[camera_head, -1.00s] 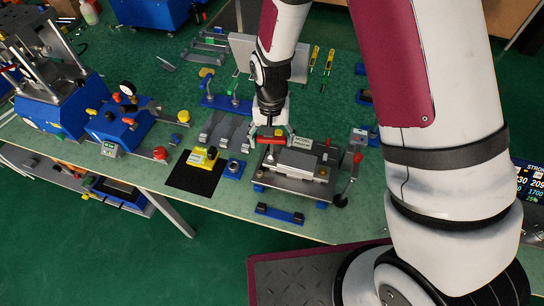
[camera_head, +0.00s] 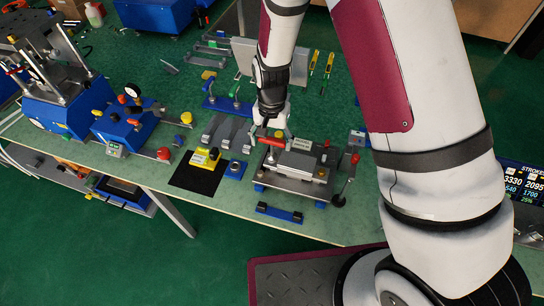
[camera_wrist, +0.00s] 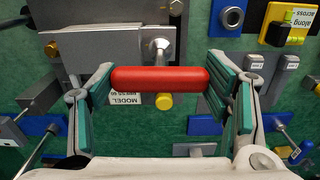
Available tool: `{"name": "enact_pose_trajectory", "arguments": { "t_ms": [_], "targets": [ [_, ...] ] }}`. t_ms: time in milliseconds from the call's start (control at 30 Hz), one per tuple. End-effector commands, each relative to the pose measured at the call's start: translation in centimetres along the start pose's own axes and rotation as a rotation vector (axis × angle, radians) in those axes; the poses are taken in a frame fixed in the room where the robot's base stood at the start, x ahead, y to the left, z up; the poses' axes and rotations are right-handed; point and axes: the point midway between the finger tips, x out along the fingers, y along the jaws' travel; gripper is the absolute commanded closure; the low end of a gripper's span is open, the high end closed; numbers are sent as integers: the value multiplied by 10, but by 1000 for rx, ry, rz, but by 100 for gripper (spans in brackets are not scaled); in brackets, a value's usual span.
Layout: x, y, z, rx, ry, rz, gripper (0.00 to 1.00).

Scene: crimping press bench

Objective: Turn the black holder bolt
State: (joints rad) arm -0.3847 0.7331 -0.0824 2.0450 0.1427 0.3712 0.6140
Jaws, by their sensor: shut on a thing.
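My gripper (camera_wrist: 160,85) is shut on a red bar-shaped handle (camera_wrist: 160,78), with one finger at each end of it. A short metal stem with a round silver head (camera_wrist: 158,48) shows behind the handle, against the grey fixture. In the head view my gripper (camera_head: 270,131) is over the back left of the grey press fixture (camera_head: 292,180), and the red handle (camera_head: 268,141) shows below it. I cannot make out a separate black holder bolt; it may be hidden by the handle or the gripper.
A yellow block (camera_head: 205,159) on a black mat is to the left. A blue press machine (camera_head: 62,95) fills the far left. Bare green bench top shows at the back right of the tools.

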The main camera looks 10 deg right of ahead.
Motion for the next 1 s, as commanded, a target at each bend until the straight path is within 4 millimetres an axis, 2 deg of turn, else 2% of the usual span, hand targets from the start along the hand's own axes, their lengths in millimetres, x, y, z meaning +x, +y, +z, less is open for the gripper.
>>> {"name": "enact_pose_trajectory", "arguments": {
  "t_ms": [567,1000],
  "targets": [
    [-2,0,0,-36,1,-1,59],
    [-21,0,0,-36,1,-1,59]
  ]
}}
